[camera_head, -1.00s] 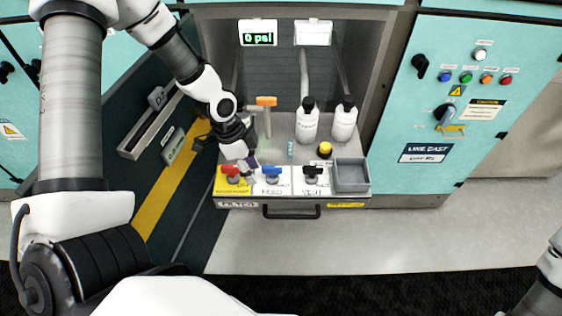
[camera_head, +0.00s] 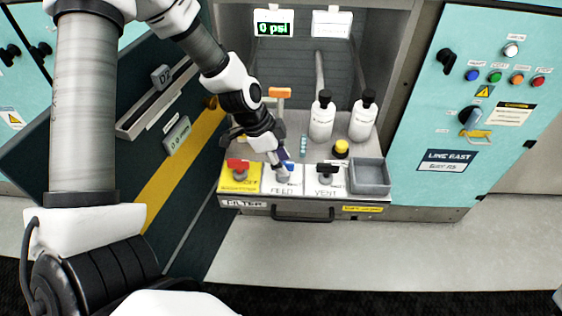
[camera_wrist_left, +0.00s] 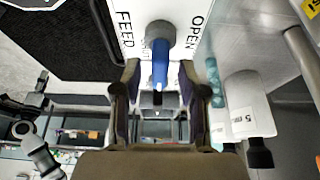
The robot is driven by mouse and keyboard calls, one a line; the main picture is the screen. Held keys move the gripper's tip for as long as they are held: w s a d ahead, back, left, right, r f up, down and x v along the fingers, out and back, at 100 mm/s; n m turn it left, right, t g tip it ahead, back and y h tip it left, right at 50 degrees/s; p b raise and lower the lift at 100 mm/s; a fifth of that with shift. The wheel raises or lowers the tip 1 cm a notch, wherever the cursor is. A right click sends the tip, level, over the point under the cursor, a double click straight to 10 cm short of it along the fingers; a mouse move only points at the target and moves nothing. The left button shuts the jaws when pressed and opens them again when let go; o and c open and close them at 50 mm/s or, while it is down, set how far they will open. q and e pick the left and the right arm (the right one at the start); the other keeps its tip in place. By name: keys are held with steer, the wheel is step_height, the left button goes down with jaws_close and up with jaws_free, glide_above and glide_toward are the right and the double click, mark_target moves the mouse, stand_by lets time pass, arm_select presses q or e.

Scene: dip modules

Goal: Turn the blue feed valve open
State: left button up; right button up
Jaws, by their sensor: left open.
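The blue feed valve (camera_wrist_left: 160,66) has a grey round hub and a blue lever on the white FEED panel. In the left wrist view its lever points down the picture, with OPEN printed to the right of the hub. My left gripper (camera_head: 284,158) is open over it and hides most of it in the head view. In the wrist view the lever lies between the two fingers, one on each side; I cannot tell whether either touches it. A white arm with a dark end, seemingly my right, shows small at the wrist view's lower left.
The red valve (camera_head: 238,165) stands left of the feed valve and the black vent valve (camera_head: 328,168) right. A display (camera_head: 274,28) reads 0 psi.

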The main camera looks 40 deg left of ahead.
arm_select(q)
steer(key=shift+c, duration=0.4)
jaws_close()
